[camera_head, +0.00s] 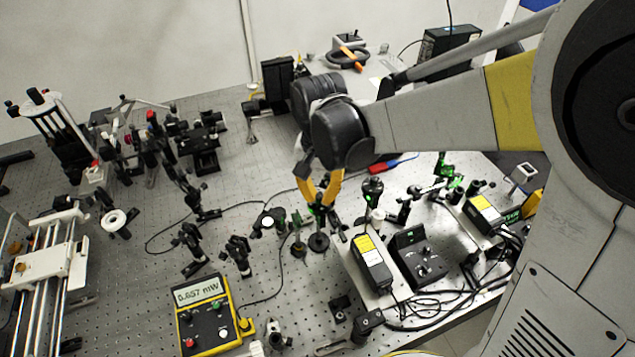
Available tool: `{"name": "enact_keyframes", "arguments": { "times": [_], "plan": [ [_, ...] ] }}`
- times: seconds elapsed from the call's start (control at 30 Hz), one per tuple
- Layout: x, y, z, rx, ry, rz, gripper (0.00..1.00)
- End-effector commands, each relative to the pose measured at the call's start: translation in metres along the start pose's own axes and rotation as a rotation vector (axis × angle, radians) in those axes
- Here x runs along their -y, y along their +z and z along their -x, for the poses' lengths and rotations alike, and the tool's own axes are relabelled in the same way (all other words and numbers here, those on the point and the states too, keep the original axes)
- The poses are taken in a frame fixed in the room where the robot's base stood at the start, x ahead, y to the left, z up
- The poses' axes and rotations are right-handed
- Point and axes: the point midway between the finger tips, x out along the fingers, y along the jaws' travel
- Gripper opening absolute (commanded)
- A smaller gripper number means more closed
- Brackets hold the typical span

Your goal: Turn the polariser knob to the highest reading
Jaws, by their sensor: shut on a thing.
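My gripper (318,203) has yellow fingers and reaches down to the middle of the optical bench. Its fingertips are shut on the polariser knob, at the top of a small dark mount (319,222) on a round black base. The knob is mostly hidden between the fingers, so its angle cannot be told. A yellow and black power meter (206,316) stands at the front of the bench. Its lit display (198,291) appears to read 0.657 mW.
Several black optical mounts stand close around my gripper, including one at its left (239,255). A black box with a yellow label (371,262) and a black controller (418,256) sit to the right. Cables cross the perforated bench top (262,170). A rail stage (50,262) is at far left.

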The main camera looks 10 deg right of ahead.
Motion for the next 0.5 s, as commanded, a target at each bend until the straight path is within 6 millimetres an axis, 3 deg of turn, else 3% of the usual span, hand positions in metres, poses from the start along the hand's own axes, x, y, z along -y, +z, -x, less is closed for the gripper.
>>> {"name": "enact_keyframes", "arguments": {
  "times": [0.5],
  "plan": [
    [-0.0001, 0.0, 0.0001, 0.0, 0.0, -0.225, 0.0]
  ]
}}
